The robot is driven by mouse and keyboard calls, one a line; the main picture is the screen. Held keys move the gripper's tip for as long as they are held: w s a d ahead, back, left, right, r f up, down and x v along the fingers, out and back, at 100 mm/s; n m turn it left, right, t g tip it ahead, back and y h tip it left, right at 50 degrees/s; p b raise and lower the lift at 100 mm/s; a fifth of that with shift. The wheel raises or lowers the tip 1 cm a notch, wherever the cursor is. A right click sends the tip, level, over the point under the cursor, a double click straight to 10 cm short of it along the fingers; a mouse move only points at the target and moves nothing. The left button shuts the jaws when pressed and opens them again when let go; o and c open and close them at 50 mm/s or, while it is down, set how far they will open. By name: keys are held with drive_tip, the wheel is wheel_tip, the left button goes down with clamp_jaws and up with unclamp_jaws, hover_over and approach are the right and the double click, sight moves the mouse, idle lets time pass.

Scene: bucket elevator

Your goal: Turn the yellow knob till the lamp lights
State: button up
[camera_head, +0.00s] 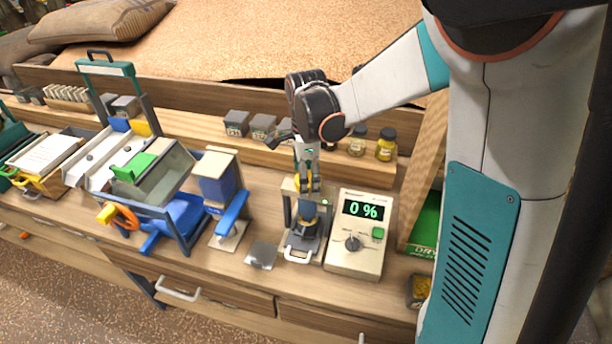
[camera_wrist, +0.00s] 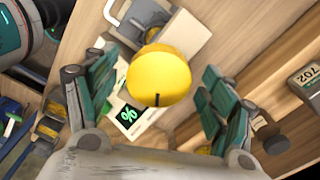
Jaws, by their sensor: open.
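The yellow knob (camera_wrist: 160,78) is large in the wrist view, a round cap with a short dark mark on its near edge. My gripper (camera_head: 308,184) points down over a small grey device with a white handle (camera_head: 298,255). In the head view the gripper largely hides the knob. I cannot make out a lit lamp.
A cream meter box (camera_head: 357,262) reading 0 % stands just right of the gripper, with a black dial and a green button (camera_head: 378,233). Left are a small metal plate (camera_head: 262,254) and the blue-framed elevator (camera_head: 176,222).

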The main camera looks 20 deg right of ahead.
wheel_tip(320, 180, up, 12)
idle(0.6)
drive_tip(key=s+f+n+t+b, duration=0.2)
drive_tip(key=s+n+t, duration=0.1)
drive_tip(key=s+n, duration=0.6)
drive_tip(key=s+f+n+t+b, duration=0.2)
drive_tip(key=s+n+t, duration=0.2)
drive_tip(key=s+n, duration=0.6)
drive_tip(key=shift+d+n, duration=0.3)
drive_tip(key=shift+n, duration=0.2)
drive_tip(key=shift+s, duration=0.1)
idle(1.8)
